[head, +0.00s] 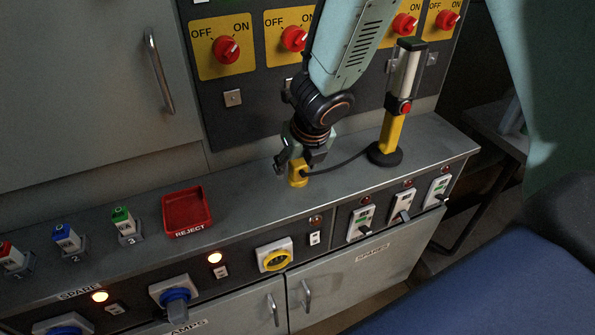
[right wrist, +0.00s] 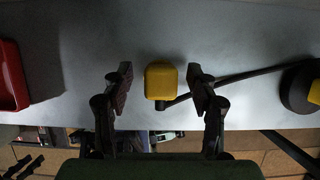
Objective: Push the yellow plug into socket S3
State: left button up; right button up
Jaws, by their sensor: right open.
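The yellow plug (head: 297,173) stands on the grey bench top, with a dark cable leading right to a work lamp. It also shows in the right wrist view (right wrist: 160,80). My right gripper (head: 298,164) is above the plug. Its fingers are open, one on each side of the plug, with gaps visible in the right wrist view (right wrist: 159,76). A yellow round socket (head: 274,256) in a white frame sits in the bench's front panel, below and left of the plug. I cannot read an S3 label. My left gripper is out of view.
The yellow-based lamp (head: 391,135) stands right of the plug. A red reject tray (head: 187,209) and several small coloured blocks are on the left. White switches (head: 360,222) are on the right.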

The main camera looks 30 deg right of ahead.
aim_at(298, 162)
jog(key=c, duration=1.1)
jog(key=shift+r, duration=0.1)
jog(key=shift+c, duration=0.2)
notch_tip(298, 162, up, 18)
jog(key=p, duration=1.8)
